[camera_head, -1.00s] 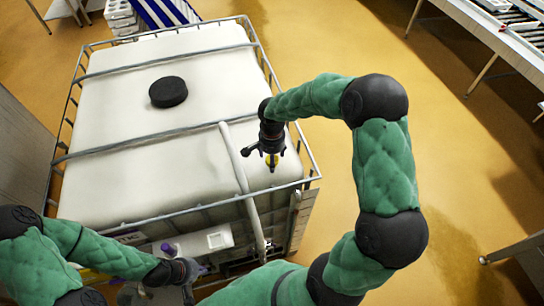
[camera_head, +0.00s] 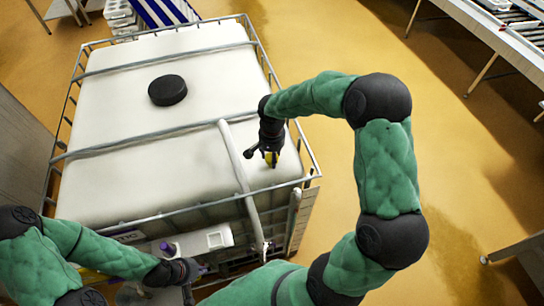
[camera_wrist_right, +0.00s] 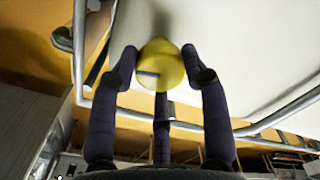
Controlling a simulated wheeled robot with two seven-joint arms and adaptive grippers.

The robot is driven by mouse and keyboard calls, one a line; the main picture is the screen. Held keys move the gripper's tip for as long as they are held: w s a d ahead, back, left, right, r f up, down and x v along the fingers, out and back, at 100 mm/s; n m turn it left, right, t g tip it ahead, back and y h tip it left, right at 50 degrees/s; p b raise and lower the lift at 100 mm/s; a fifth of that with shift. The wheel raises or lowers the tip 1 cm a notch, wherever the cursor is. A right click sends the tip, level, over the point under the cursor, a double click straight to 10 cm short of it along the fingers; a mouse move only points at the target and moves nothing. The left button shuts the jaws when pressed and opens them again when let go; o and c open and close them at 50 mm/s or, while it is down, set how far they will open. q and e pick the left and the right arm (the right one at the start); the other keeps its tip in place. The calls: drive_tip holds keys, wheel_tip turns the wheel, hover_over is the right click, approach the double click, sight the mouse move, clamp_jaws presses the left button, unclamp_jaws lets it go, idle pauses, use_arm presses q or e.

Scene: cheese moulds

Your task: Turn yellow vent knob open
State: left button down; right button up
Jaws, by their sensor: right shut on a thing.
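The yellow vent knob (camera_wrist_right: 160,65) sits on the white tank top and shows between the fingers in the right wrist view, with a dark slot line across its face. In the head view only a bit of the knob (camera_head: 271,158) shows under my right gripper (camera_head: 268,153). My right gripper (camera_wrist_right: 162,75) is shut on the knob, with dark fingers on either side and one below it. My left gripper (camera_head: 190,272) is at the lower left, in front of the tank near a white box-like part; whether it is open cannot be made out.
The white tank (camera_head: 150,195) stands in a grey metal cage (camera_head: 295,130), with a black round lid (camera_head: 168,91) on top. A pale pipe (camera_head: 238,165) runs over its near right edge. A conveyor table (camera_head: 500,35) stands at the upper right. The yellow floor between is clear.

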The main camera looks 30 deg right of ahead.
drive_tip(key=n+b, duration=0.1)
drive_tip(key=n, duration=0.2)
drive_tip(key=shift+f+n, duration=0.15)
drive_tip(key=shift+n, duration=0.25)
drive_tip(key=n+b, duration=0.1)
drive_tip(key=n, duration=0.2)
drive_tip(key=shift+n, duration=0.3)
drive_tip(key=n, duration=0.4)
drive_tip(key=shift+n, duration=2.2)
drive_tip(key=o, duration=1.2)
drive_tip(key=shift+c, duration=0.2)
wheel_tip(320, 180, up, 12)
